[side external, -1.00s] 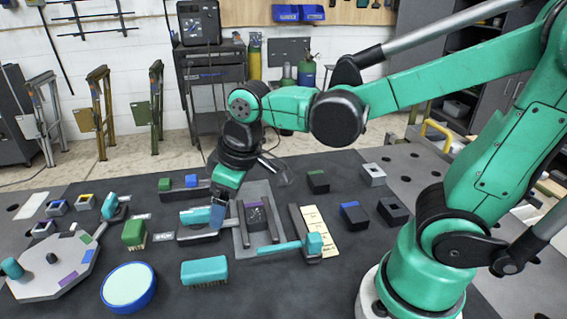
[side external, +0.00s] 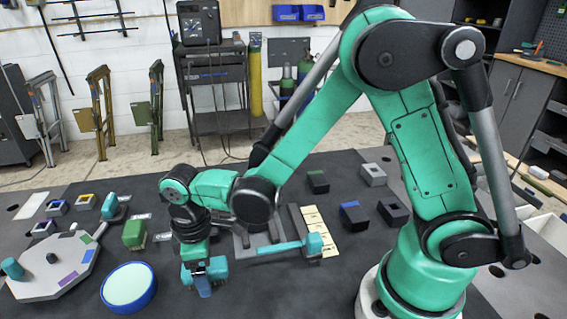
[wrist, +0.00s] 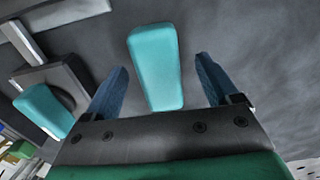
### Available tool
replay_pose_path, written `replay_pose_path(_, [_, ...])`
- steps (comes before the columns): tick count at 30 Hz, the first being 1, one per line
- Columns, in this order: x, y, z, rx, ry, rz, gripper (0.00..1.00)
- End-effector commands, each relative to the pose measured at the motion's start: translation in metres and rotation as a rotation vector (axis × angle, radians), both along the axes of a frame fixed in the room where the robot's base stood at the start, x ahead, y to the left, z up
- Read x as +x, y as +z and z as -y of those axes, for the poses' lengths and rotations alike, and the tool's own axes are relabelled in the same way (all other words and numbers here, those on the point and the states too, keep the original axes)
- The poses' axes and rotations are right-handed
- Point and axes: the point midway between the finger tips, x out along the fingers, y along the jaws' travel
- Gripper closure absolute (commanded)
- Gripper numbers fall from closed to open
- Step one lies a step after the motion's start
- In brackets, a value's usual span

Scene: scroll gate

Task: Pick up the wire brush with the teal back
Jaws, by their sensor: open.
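The wire brush with the teal back (side external: 217,268) lies on the dark table, bristles down, largely covered by my gripper in the side view. In the wrist view its teal back (wrist: 155,62) lies between my two blue fingers, with a gap on each side. My gripper (side external: 203,285) points down at the brush and is open. I cannot tell how far the fingertips reach down beside it. The bristles are hidden.
A green-backed brush (side external: 133,234) stands to the left and a blue-rimmed round dish (side external: 128,288) front left. A teal-headed tool (side external: 313,244) lies to the right. Another teal piece (wrist: 43,108) lies left in the wrist view. The table in front is clear.

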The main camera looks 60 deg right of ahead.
Motion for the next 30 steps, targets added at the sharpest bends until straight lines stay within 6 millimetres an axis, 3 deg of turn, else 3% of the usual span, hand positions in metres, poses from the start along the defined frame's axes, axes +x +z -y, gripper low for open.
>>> replay_pose_path(10, [-0.0001,-0.0043,0.0001,0.001,-0.001,0.001,0.21])
replay_pose_path(18, [-0.0001,-0.0041,0.0001,0.001,-0.001,0.001,0.98])
replay_pose_path(30, [0.0001,-0.0006,0.0001,0.001,-0.001,0.001,1.00])
